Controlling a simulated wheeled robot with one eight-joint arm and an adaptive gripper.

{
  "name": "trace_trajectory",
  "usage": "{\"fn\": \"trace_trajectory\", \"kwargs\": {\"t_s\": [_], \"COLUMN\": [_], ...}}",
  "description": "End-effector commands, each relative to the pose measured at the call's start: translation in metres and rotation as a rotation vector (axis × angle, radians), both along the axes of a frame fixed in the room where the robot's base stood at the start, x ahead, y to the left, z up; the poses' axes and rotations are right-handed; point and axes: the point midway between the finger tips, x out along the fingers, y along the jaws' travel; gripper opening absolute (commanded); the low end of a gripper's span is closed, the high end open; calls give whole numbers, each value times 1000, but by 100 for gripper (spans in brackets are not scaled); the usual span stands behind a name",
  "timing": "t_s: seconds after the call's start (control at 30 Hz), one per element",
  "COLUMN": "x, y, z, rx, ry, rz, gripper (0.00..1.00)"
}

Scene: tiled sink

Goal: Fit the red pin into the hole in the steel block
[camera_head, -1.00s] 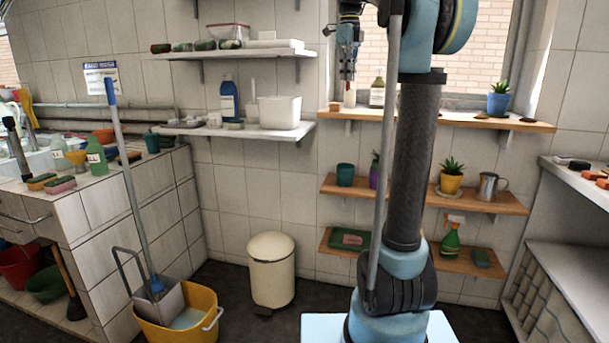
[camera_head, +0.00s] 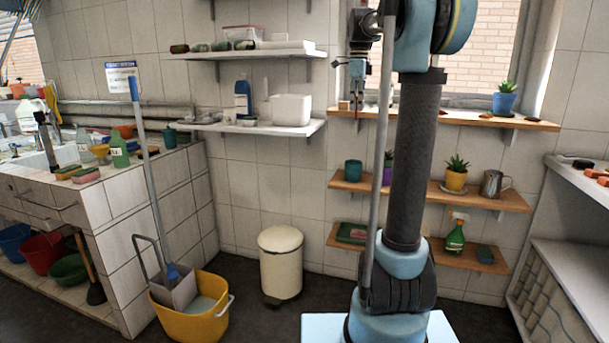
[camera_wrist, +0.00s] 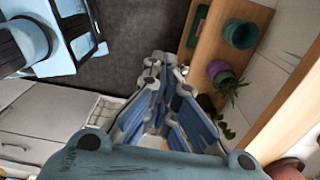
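I cannot make out the red pin or the steel block in either view. My gripper (camera_head: 356,104) hangs pointing down by the window, in front of the left end of the upper wooden shelf (camera_head: 450,116). In the wrist view its blue-grey fingers (camera_wrist: 167,75) lean towards each other, and their tips look close together. No held object shows between them, but the tips are too unclear to tell whether they are shut. Small brownish items (camera_head: 344,105) at that shelf end are too small to identify.
Lower wooden shelves hold a teal pot (camera_head: 353,170), a yellow plant pot (camera_head: 456,180) and a metal jug (camera_head: 493,184). A side shelf (camera_head: 580,181) at right carries small orange and dark items. A bin (camera_head: 281,266) and yellow mop bucket (camera_head: 190,320) stand on the floor.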

Motion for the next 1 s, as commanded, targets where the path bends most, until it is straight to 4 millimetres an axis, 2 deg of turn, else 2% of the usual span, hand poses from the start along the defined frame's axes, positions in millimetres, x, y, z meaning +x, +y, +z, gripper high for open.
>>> {"fn": "trace_trajectory", "kwargs": {"t_s": [0.1, 1.0], "x": [9, 75], "y": [3, 5], "z": [-40, -340], "rx": [0, 1], "ry": [0, -1], "rz": [160, 1427], "gripper": [0, 0]}}
